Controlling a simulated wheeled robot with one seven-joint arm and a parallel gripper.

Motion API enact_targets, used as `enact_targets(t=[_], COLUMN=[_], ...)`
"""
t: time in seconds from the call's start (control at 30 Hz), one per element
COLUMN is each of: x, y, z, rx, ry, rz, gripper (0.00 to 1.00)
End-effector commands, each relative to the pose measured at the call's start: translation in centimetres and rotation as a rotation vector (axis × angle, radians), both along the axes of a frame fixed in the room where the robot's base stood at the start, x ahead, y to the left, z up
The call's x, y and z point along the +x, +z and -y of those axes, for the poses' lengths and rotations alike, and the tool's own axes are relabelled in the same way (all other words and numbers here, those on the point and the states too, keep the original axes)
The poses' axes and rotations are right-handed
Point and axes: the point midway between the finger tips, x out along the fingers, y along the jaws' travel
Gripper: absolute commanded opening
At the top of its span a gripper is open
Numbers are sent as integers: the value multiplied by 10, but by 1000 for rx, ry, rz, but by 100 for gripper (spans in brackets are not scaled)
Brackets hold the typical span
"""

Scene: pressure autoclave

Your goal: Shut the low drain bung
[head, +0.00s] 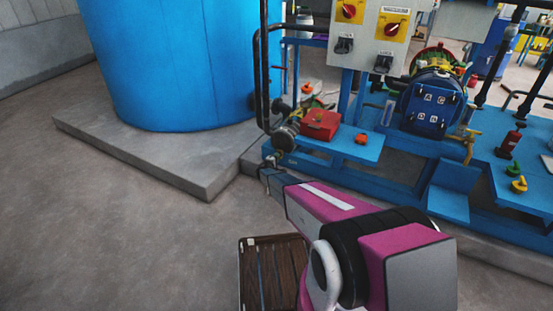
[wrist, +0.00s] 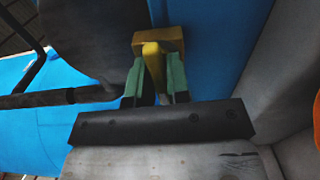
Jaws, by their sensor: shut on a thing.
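In the wrist view, my gripper (wrist: 155,76) has its two green fingers on either side of a narrow yellow handle (wrist: 152,56) and is shut on it. The handle joins a wider ochre-yellow piece (wrist: 172,40) just beyond the fingertips. I cannot tell for sure that this is the low drain bung or how far it is turned. In the head view, my gripper (head: 268,165) is small and low at the left end of the blue skid frame (head: 340,174), below a round grey pipe fitting (head: 285,138). The yellow handle cannot be made out there.
A large blue tank (head: 180,60) stands on a concrete plinth (head: 150,152) at left. A black pipe (head: 259,75) runs down beside the fitting. A red box (head: 320,124) sits on the skid, with a switch panel (head: 372,35) above. The floor at left is clear.

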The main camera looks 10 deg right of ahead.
Motion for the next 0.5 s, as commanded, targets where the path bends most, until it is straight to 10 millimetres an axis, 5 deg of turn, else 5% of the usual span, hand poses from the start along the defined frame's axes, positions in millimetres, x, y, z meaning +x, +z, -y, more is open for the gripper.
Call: enact_targets(t=[0.5], x=[6], y=[0], z=[3], rx=[35], ry=[0], rz=[27], gripper=[0])
